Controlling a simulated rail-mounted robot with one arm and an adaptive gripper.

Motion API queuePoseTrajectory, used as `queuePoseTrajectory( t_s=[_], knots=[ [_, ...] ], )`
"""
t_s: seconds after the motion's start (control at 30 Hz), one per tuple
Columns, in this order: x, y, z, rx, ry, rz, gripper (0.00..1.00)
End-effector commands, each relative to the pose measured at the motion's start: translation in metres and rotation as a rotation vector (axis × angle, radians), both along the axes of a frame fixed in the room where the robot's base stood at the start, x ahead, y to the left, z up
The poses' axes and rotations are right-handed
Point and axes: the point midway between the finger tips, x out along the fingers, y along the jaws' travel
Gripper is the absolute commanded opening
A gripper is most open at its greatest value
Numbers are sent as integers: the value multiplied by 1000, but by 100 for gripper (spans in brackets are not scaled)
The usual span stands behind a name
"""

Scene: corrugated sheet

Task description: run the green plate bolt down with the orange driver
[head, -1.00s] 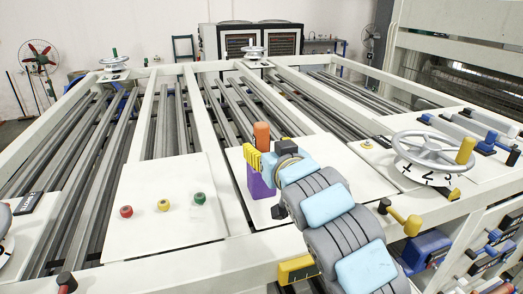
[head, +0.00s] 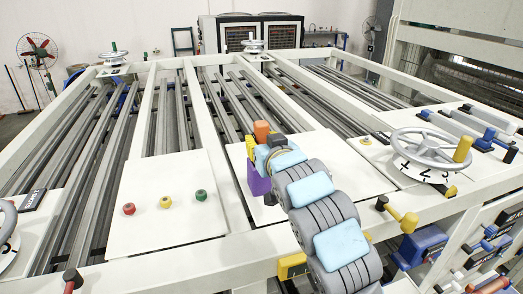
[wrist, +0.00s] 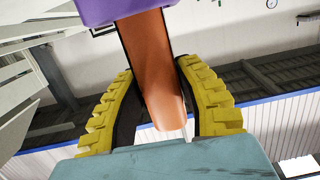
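The orange driver (head: 261,131) shows its handle standing up from a purple holder (head: 257,182) on the right white plate. In the wrist view the handle (wrist: 152,65) lies between the yellow fingers of my gripper (wrist: 155,80), with the purple holder (wrist: 135,10) at the top. The fingertips are close along both sides of the handle. I cannot tell whether they press on it. The driver's lower part is hidden. The green bolt (head: 201,195) stands on the left white plate (head: 165,225), to the left of my gripper (head: 256,146).
A red bolt (head: 129,209) and a yellow bolt (head: 165,202) stand in a row with the green one. A grey handwheel (head: 430,146) with a yellow knob is at the right. Long metal rails lie behind. The left plate's surface around the bolts is mostly clear.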

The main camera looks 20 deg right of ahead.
Motion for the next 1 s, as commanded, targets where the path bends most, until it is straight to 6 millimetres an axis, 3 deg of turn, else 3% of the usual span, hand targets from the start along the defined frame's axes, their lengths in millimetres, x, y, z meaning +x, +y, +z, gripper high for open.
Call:
queuePoseTrajectory(
  t_s=[0.57, 1.0],
  knots=[
    [0, 0, 3, 0, -1, 0, 0],
    [0, 0, 47, 2, -4, 1, 0]
  ],
)
